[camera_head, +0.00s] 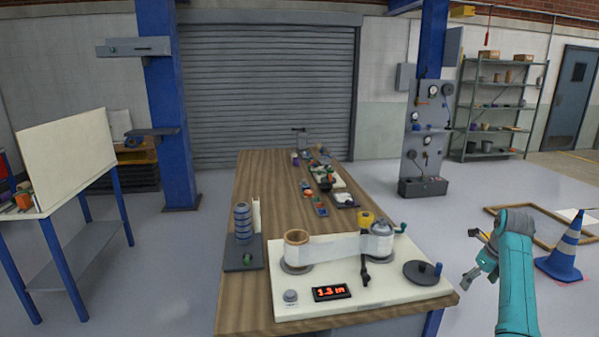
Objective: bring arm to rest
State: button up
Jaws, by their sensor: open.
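My arm (516,270) is teal and rises at the right of the head view, bent over at its top. My gripper (474,256) is open and empty, to the right of the wooden table and clear of its edge. The film machine (383,297) is a cream board on the near end of the table. It carries a brown roller (297,250) and a grey roller (379,241), with a whitish film band (333,247) between them. A red display (332,293) on the board reads 1.3 m.
The wooden table (270,190) holds a stack of blue-grey rings (243,222) on a dark base and several small parts further back. A panel with gauges (425,140) stands behind. Grey floor is open between.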

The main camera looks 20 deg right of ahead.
jog(key=w+a+f+n+t+h, duration=0.1)
jog(key=a+f+n, duration=0.3)
jog(key=a+f, duration=0.5)
jog(key=w+a+f+n+t, duration=0.1)
jog(key=a+f+n, duration=0.3)
jog(key=a+f, duration=0.6)
jog(key=s+a+f+n+t+h, duration=0.1)
jog(key=s+a+f+n+t, duration=0.1)
jog(key=s+a+f+n, duration=0.5)
jog(key=s+a+f+n+t, duration=0.1)
jog(key=s+a+f+n, duration=0.15)
jog(key=a+f, duration=0.45)
jog(key=s+a+r+n+t, duration=0.2)
jog(key=s+a+r+n, duration=0.25)
jog(key=s+a, duration=0.4)
jog(key=s+a+r+n+t, duration=0.2)
jog(key=s+a+r+n, duration=0.25)
jog(key=s+a, duration=0.45)
jog(key=s+a+r+n+t+y, duration=0.1)
jog(key=s+a+r+n, duration=0.1)
jog(key=s+r+n, duration=0.4)
jog(key=s+a+r+n+t+y, duration=0.1)
jog(key=s+a+r+n+t, duration=0.1)
jog(key=s+r+n, duration=0.3)
jog(key=s+a+r, duration=0.1)
jog(key=s+r, duration=0.3)
jog(key=r, duration=0.4)
jog(key=shift+n+y, duration=0.3)
jog(key=shift+n, duration=0.05)
jog(key=shift+s+f, duration=0.1)
